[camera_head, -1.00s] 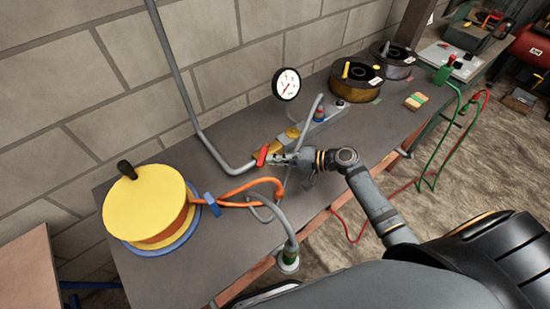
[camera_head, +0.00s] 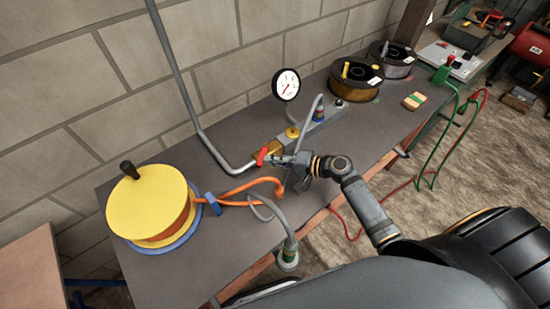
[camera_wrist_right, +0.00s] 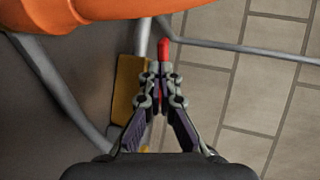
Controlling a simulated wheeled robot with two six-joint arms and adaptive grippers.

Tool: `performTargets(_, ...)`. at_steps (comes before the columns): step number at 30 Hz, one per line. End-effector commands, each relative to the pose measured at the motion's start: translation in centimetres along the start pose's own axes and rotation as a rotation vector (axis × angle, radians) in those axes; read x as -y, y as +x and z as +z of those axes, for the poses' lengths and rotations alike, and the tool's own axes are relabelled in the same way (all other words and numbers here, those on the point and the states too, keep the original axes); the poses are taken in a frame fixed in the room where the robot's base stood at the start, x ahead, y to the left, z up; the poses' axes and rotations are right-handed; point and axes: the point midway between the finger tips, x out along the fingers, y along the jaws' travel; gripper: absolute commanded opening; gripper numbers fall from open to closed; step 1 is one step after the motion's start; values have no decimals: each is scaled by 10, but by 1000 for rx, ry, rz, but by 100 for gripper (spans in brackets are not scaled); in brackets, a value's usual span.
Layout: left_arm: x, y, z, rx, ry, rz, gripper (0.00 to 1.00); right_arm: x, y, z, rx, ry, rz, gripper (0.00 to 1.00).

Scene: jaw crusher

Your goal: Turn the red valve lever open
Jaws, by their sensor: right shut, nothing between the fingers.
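The red valve lever (camera_head: 262,156) sits by a brass valve body at the end of the grey pipe on the bench. In the right wrist view the lever (camera_wrist_right: 164,50) points up the picture, just past my fingertips, with some red showing between the finger links. My right gripper (camera_head: 275,160) is beside the lever; in the wrist view its fingertips (camera_wrist_right: 160,72) are close together at the lever's near part. The fingers are shut with nothing gripped between them. The brass valve block (camera_wrist_right: 128,90) lies left of the fingers. My left gripper is not in view.
A yellow-topped hose reel (camera_head: 148,203) with orange hose stands at the left of the bench. A pressure gauge (camera_head: 286,84) rises behind the valve. A grey hose (camera_head: 275,215) loops in front. Dark spools (camera_head: 355,82) stand farther right.

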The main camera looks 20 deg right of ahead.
Motion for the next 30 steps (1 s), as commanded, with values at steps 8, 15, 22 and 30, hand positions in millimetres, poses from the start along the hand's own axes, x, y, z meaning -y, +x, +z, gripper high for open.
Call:
performTargets(8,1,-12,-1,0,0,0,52,4,4,5,-75,27,-1,0)
performTargets(15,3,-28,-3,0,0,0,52,8,12,10,-215,73,-2,0)
performTargets(22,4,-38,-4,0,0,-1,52,9,22,14,-372,122,-2,0)
performTargets(30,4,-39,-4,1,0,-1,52,10,31,15,-408,129,0,0)
